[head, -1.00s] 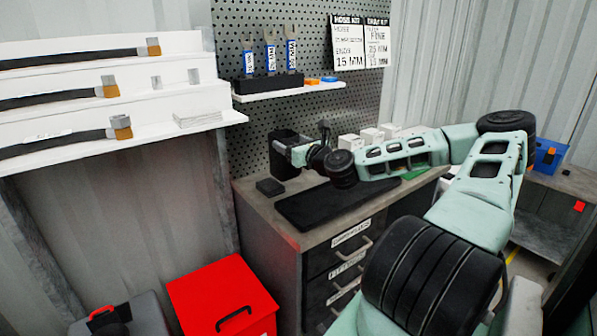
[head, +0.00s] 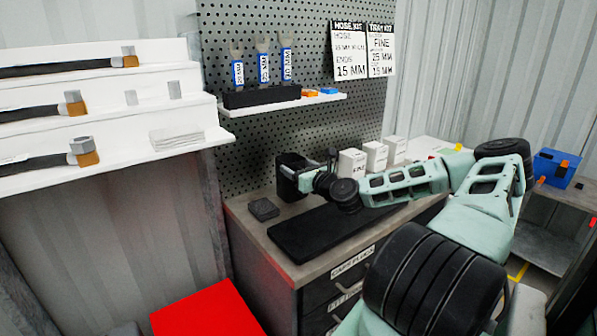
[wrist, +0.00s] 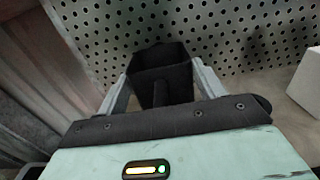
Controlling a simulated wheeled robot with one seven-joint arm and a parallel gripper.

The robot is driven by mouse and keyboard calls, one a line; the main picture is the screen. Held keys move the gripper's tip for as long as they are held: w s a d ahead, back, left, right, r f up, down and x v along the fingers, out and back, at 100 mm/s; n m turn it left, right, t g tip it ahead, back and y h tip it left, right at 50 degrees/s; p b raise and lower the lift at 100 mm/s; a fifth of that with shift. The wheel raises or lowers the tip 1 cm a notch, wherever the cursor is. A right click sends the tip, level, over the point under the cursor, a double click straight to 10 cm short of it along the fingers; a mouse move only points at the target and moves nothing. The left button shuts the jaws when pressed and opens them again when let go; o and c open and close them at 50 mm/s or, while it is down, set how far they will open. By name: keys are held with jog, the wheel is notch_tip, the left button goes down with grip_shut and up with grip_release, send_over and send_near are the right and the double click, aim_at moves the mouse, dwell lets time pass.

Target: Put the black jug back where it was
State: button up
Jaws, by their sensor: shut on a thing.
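The black jug (head: 288,180) is at the back of the workbench, in front of the pegboard, in the head view. It looks upright; I cannot tell whether its base touches the bench top. My gripper (head: 300,181) reaches it from the right and is shut on it. In the wrist view the jug (wrist: 162,68) sits between the two fingers of my gripper (wrist: 160,88), its open top showing and its handle towards the palm. Its lower part is hidden there.
On the workbench (head: 243,222) lie a small dark square pad (head: 263,209) and a long black mat (head: 310,232). White boxes (head: 352,163) stand right of the jug. A red box (head: 208,312) stands in front.

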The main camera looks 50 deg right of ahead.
jog(key=shift+f, duration=0.55)
jog(key=o, duration=1.6)
jog(key=shift+c, duration=0.2)
jog(key=shift+r, duration=0.2)
jog(key=b+v, duration=0.1)
jog(key=v, duration=1.1)
jog(key=shift+f, duration=0.2)
